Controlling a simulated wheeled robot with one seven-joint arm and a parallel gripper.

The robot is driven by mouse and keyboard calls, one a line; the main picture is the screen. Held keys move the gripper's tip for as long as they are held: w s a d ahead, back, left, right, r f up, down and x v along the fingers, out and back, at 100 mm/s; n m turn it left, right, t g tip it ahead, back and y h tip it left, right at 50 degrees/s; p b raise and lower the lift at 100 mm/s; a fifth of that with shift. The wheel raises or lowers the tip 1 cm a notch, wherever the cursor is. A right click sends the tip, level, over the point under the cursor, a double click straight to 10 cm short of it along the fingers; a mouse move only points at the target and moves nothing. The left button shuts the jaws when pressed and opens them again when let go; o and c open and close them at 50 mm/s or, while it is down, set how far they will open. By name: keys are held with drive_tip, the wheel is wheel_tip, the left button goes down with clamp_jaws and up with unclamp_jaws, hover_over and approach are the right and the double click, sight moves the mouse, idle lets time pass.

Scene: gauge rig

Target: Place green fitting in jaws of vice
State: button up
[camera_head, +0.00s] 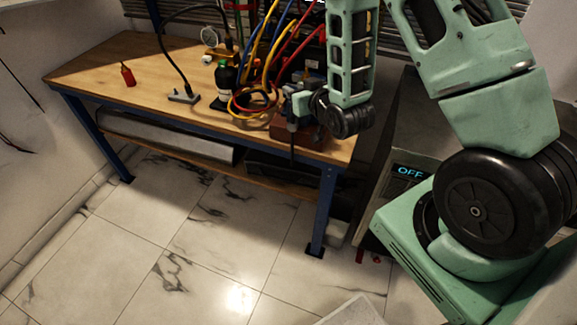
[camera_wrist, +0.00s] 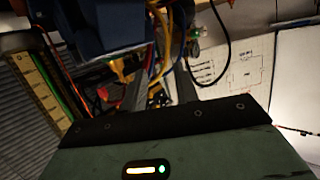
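My gripper is in the wrist view (camera_wrist: 162,85), with two dark fingers apart and hoses visible behind the gap. Nothing is clearly held between them. In the head view my wrist hides most of the gripper, over the right end of the bench. A blue block, possibly part of the vice (camera_wrist: 105,28), is close at the upper left of the wrist view; I cannot make out its jaws. I cannot surely pick out the green fitting. A small shiny piece with a green glint (camera_wrist: 195,33) lies beyond the fingers, too small to identify.
A marked white sheet (camera_wrist: 240,70) shows at right. The bench's left part is mostly clear.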

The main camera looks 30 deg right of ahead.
drive_tip(key=s+a+r+n+g+y, duration=0.2)
drive_tip(key=s+a+g, duration=0.2)
drive_tip(key=a, duration=0.4)
drive_tip(key=s+a+r+n+g+y, duration=0.1)
drive_tip(key=s+a+n+g, duration=0.2)
drive_tip(key=a, duration=0.6)
drive_tip(key=s+a+r+n+g, duration=0.1)
drive_tip(key=s+r+g, duration=0.1)
drive_tip(key=s, duration=0.5)
drive_tip(key=s+a+r+n+g+h, duration=0.1)
drive_tip(key=s+r+g, duration=0.1)
drive_tip(key=s, duration=0.6)
drive_tip(key=s+a+r+n+g+h, duration=0.1)
drive_tip(key=s+r+g, duration=0.2)
drive_tip(key=s, duration=0.5)
drive_tip(key=shift+a+n+g, duration=0.3)
drive_tip(key=shift+a+g, duration=0.1)
drive_tip(key=shift+g, duration=0.1)
drive_tip(key=shift+d+r, duration=0.1)
drive_tip(key=shift+d, duration=0.05)
